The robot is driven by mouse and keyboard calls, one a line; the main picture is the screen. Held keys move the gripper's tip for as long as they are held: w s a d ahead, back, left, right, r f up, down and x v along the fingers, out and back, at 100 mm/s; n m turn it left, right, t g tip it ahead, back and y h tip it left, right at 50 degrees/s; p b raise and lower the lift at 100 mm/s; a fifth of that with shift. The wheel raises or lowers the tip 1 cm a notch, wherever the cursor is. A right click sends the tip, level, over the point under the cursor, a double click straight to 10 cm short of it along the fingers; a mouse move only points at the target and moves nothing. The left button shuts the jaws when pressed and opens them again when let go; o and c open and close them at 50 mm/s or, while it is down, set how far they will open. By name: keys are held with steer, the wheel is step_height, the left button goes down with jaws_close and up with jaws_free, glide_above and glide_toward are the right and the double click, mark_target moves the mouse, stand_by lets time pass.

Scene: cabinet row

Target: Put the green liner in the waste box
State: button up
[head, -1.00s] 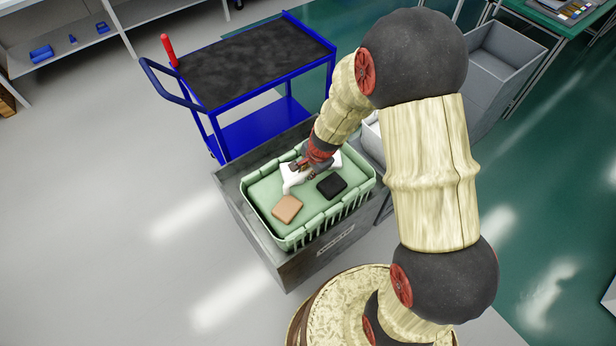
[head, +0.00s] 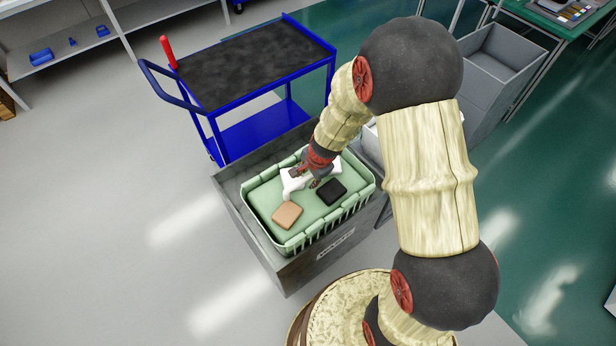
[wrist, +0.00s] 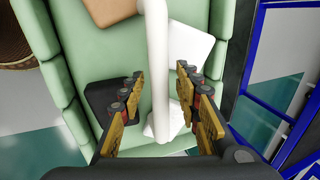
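The green liner (head: 268,199), a basket-like tub with a slotted rim, sits within the grey waste box (head: 300,272), its rim standing above the box walls. A tan block (head: 287,215), a black block (head: 331,192) and white pieces (head: 291,185) lie in it. The wrist view shows the green liner (wrist: 98,55) below my gripper. My gripper (wrist: 159,74) is open above the liner, its fingers apart on both sides of a slim white bar (wrist: 158,60). I cannot tell whether either finger touches the bar. The arm hides part of the liner's far right side.
A blue cart (head: 255,60) with a dark top stands just behind the box. Grey bins (head: 500,65) stand to the right behind my arm. A shelf (head: 70,45) is at the far left. The floor (head: 110,190) left of the box is clear.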

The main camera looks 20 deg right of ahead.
steer(key=s+a+r+n+p, duration=0.1)
steer(key=s+r+n+p, duration=0.15)
steer(key=r, duration=0.75)
steer(key=s+r+n+t+p, duration=0.1)
steer(key=s+r+n+p, duration=0.2)
steer(key=r, duration=0.8)
steer(key=s+a+r+n+p, duration=0.15)
steer(key=s+r, duration=0.25)
steer(key=r, duration=0.6)
steer(key=s+d+r+n+t+h, duration=0.1)
steer(key=s+d+r+n, duration=0.1)
steer(key=s+r+n, duration=0.5)
steer(key=s+r, duration=0.3)
steer(key=s, duration=0.3)
steer(key=shift+s+d, duration=0.15)
steer(key=shift+s, duration=0.1)
